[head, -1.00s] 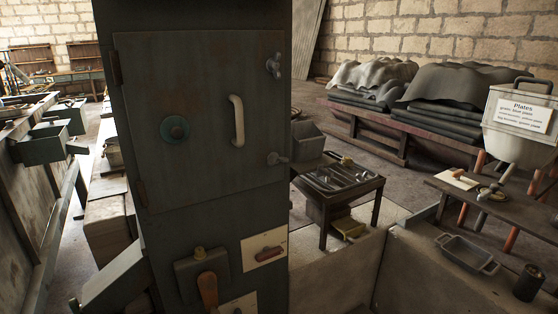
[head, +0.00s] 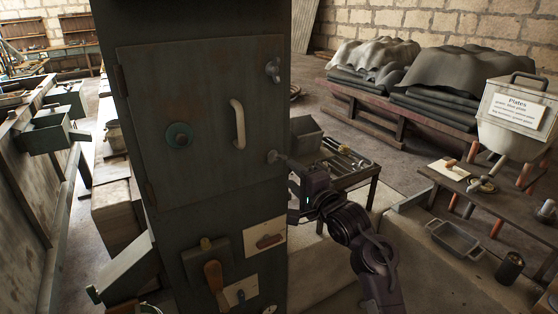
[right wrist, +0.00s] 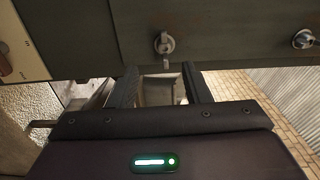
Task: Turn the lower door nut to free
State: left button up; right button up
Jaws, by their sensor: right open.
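The lower door nut (head: 273,156) is a small grey metal nut at the lower right edge of the closed dark cabinet door (head: 205,115). The same nut shows in the right wrist view (right wrist: 164,42), upper middle, its wing pointing down in the picture. My right gripper (head: 288,160) is close to it from the right. In the right wrist view the two dark fingers (right wrist: 162,78) are open and apart, with the nut just beyond and between their tips, not visibly touched. The upper door nut (head: 273,69) sits at the upper right edge. My left gripper is not in view.
A pale curved handle (head: 238,124) and a green round knob (head: 179,135) stand out from the door. Below are a wooden-handled lever (head: 213,276) and switch plates (head: 265,239). A small tool table (head: 364,176) stands behind my right arm.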

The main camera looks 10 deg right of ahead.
aim_at(276, 158)
jog(key=x, duration=0.2)
jog(key=p+x, duration=0.1)
jog(key=x, duration=0.2)
jog(key=p+x, duration=0.1)
jog(key=x, duration=0.1)
jog(key=shift+w+a+r, duration=0.1)
jog(key=shift+w+r, duration=0.15)
jog(key=shift+w, duration=0.15)
jog(key=shift+c, duration=0.4)
grip_shut()
